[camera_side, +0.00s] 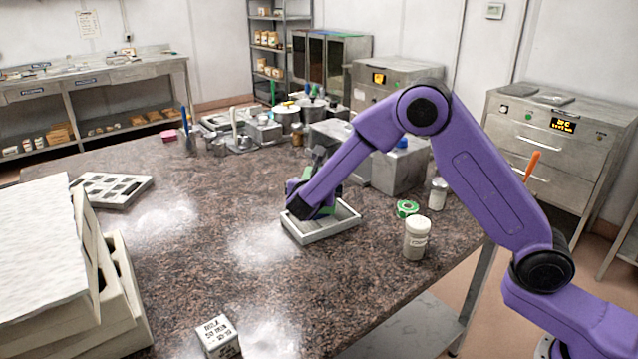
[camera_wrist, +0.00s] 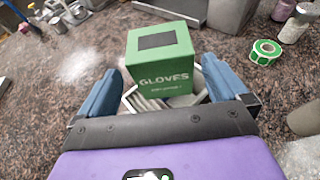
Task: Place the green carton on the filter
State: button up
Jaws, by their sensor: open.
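The green carton, marked GLOVES (camera_wrist: 160,68), stands upright between my gripper's two blue fingers in the wrist view. The filter, a pale frame with pleats (camera_wrist: 150,103), shows beneath and around the carton's base. In the side view the filter (camera_side: 325,232) lies flat on the counter, and only a little green of the carton (camera_side: 328,209) shows behind my gripper (camera_side: 308,208). The carton appears to rest on the filter, though its underside is hidden. My gripper is open, with its fingers on either side of the carton and gaps visible beside it.
A green tape roll (camera_side: 407,209), a white jar (camera_side: 416,238) and a grey-lidded jar (camera_side: 438,194) stand right of the filter. Metal boxes (camera_side: 398,170) stand behind. A lettered cube (camera_side: 218,338) is at the front.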

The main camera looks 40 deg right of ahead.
jog(key=shift+v, duration=2.3)
jog(key=shift+s, duration=0.1)
jog(key=s+d+m+g+y, duration=0.2)
jog(key=s+m+g+y, duration=0.2)
jog(key=s, duration=1.6)
jog(key=s+d+m+g+y, duration=0.3)
jog(key=s+m, duration=0.7)
jog(key=s, duration=1)
jog(key=g+y, duration=0.2)
jog(key=y, duration=0.1)
jog(key=shift+s+g, duration=0.25)
jog(key=shift+g, duration=0.05)
